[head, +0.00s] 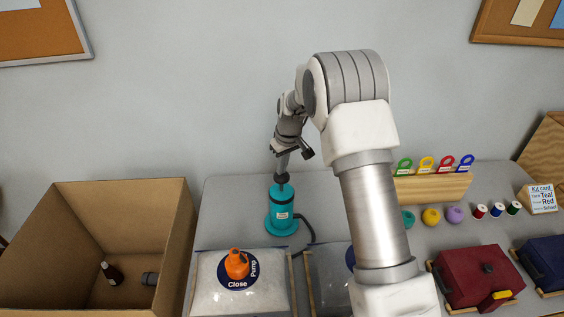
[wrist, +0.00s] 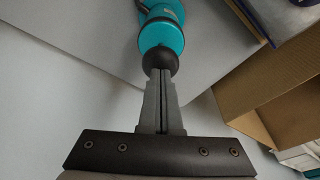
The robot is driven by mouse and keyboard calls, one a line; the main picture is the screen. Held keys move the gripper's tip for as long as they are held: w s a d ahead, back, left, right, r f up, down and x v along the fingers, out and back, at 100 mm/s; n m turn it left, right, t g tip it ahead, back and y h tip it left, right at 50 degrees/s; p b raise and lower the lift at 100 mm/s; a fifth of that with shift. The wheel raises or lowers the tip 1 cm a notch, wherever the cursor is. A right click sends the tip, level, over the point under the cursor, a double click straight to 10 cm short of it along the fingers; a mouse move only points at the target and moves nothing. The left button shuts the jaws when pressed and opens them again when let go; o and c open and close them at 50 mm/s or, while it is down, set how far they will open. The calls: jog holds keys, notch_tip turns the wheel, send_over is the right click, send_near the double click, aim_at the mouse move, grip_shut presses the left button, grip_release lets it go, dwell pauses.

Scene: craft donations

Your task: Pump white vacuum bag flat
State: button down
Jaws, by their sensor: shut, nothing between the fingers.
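The white vacuum bag (head: 269,296) lies at the front of the table in the head view. On it is an orange valve (head: 237,264) on a dark blue disc marked Close and Pump; I cannot tell which mark the valve points to. Behind the bag stands a teal pump (head: 282,212) with a black knob on top and a dark hose at its right. My gripper (head: 282,174) points down at the knob. In the wrist view, my gripper (wrist: 162,76) is shut and empty, its tips at the black knob (wrist: 160,58); touching or just above, I cannot tell.
A cardboard box (head: 160,230) holding a dark bottle (head: 111,273) stands at the left. Another bag (head: 323,275) is partly hidden by my arm. At the right are a rack of coloured rings (head: 432,188), yarn balls, thread spools, a card (head: 542,198) and a red case (head: 470,272).

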jog(key=shift+f+b, duration=0.9)
jog(key=shift+f, duration=0.7)
notch_tip(320, 180, up, 11)
jog(key=p, duration=0.6)
jog(key=shift+f+b, duration=4.05)
jog(key=shift+f, duration=1.6)
notch_tip(320, 180, up, 11)
jog(key=p, duration=0.6)
jog(key=shift+r+p, duration=0.2)
jog(key=shift+p, duration=0.1)
jog(key=shift+f, duration=0.1)
